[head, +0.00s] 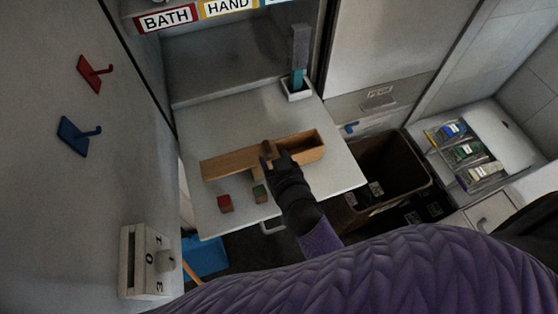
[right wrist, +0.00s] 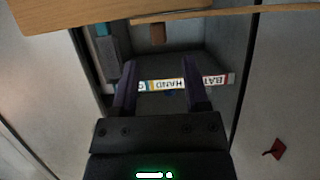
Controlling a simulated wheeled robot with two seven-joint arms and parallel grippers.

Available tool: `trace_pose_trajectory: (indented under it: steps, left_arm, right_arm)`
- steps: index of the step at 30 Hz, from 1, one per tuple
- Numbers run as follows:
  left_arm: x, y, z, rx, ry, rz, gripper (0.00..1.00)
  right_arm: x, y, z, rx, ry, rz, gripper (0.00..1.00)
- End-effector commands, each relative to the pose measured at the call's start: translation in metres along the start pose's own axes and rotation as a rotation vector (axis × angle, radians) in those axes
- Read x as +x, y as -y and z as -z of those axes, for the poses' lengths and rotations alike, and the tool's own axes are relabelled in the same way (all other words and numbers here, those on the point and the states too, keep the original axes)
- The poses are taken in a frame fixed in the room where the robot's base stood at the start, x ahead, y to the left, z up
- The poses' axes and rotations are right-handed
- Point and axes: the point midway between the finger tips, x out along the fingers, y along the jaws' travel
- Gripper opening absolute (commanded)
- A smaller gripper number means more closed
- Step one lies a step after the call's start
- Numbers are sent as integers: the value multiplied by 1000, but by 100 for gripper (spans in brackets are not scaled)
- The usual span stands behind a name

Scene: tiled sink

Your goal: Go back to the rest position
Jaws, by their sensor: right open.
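My right gripper (head: 277,160) is over the middle of a long wooden box (head: 225,165) on a white board. In the right wrist view my right gripper (right wrist: 160,88) has its two fingers apart with nothing between them. The wooden box shows along the top of that view (right wrist: 90,14). A small brown knob (head: 266,148) is just by the fingertips in the head view; I cannot tell whether they touch it. The right end of the box is open on top. My left gripper is not in view.
A brush stands in a holder (head: 297,88) behind. A brown bin (head: 405,165) is at right. Red (head: 90,74) and blue (head: 73,136) hooks are on the left wall.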

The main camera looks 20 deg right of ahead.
Motion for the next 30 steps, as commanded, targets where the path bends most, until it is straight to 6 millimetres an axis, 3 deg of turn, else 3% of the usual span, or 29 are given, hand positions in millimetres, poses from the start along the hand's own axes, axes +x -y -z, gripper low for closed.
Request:
trace_pose_trajectory:
  steps: [3, 6, 20, 25, 30]
  left_arm:
    - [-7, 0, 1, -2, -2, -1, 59]
    - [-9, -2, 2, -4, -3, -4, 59]
    - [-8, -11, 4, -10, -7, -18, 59]
    - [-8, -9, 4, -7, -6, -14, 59]
    - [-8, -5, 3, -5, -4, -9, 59]
  right_arm:
    - [-25, 0, 1, 1, 2, 0, 59]
    - [-36, 0, 0, 0, 1, 0, 59]
    - [-39, 0, 0, 0, 1, -1, 59]
    - [-51, -30, -2, -2, 136, -103, 59]
    - [-83, -55, -7, -8, 399, -154, 59]
